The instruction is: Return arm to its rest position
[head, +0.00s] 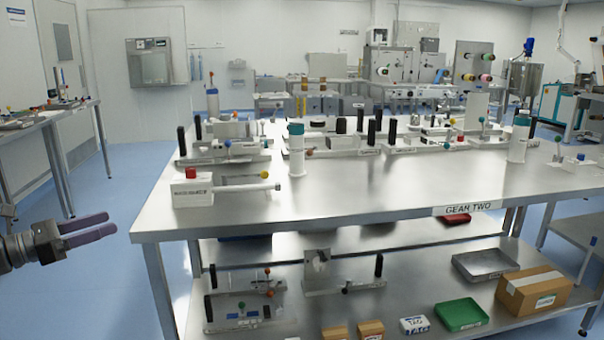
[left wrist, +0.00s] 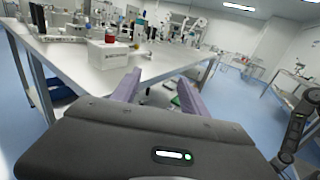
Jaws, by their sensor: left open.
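My left gripper (head: 88,230) shows in the head view at the lower left, off the table's left edge and over the blue floor. Its two purple fingers are apart and nothing is between them. In the left wrist view the fingers (left wrist: 158,92) point toward the near corner of the steel table, with a gap between them. My right gripper is out of the head view.
The steel table (head: 340,205), labelled GEAR TWO, carries several fixtures. A white block with a red knob (head: 192,187) stands near its left edge. A lower shelf holds a cardboard box (head: 534,291) and green tray (head: 461,314). Floor left of the table (head: 105,290) is clear.

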